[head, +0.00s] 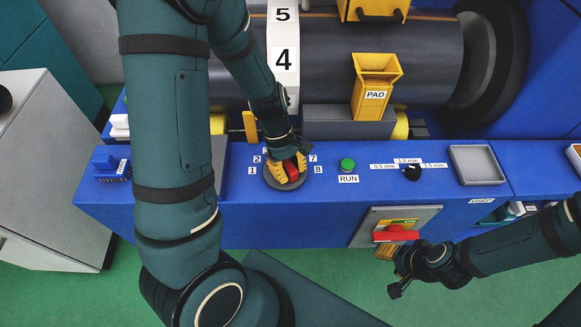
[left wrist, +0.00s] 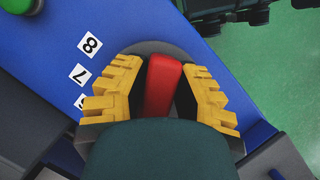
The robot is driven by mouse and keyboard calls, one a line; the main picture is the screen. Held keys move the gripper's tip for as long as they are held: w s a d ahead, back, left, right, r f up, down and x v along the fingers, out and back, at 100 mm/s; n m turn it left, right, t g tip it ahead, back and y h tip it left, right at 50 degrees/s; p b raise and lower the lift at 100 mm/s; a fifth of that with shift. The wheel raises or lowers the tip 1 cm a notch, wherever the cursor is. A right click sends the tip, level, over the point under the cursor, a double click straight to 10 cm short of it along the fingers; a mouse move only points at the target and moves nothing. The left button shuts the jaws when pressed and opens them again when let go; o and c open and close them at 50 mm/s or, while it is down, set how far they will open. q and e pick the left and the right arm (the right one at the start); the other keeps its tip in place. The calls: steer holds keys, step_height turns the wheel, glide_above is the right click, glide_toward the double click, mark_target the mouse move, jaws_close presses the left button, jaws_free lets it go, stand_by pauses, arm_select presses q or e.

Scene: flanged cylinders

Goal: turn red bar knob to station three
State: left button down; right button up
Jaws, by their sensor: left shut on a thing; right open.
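The red bar knob (head: 291,170) sits on a dark round dial (head: 285,184) on the blue console top. Labels 1, 2, part of 3, 7 and 8 show around it; my gripper hides those between. My left gripper (head: 289,169) comes down from above, its yellow fingers on either side of the bar, shut on it. In the left wrist view the red bar (left wrist: 162,85) lies between the yellow fingers, with labels 7 and 8 at left. The station the bar points to is unclear. My right gripper (head: 384,252) is open below the console's front panel switch.
A green RUN button (head: 347,164) and a small black knob (head: 412,173) lie right of the dial. A red switch handle (head: 396,234) on the front panel is close to my right gripper. A grey tray (head: 476,165) and a yellow PAD hopper (head: 375,85) stand further off.

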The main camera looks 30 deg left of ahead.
arm_select(q)
steer(key=c, duration=0.7)
jaws_free()
steer(key=shift+w, duration=0.1)
steer(key=shift+c, duration=0.2)
steer(key=v, duration=1.2)
steer(key=shift+d, duration=0.1)
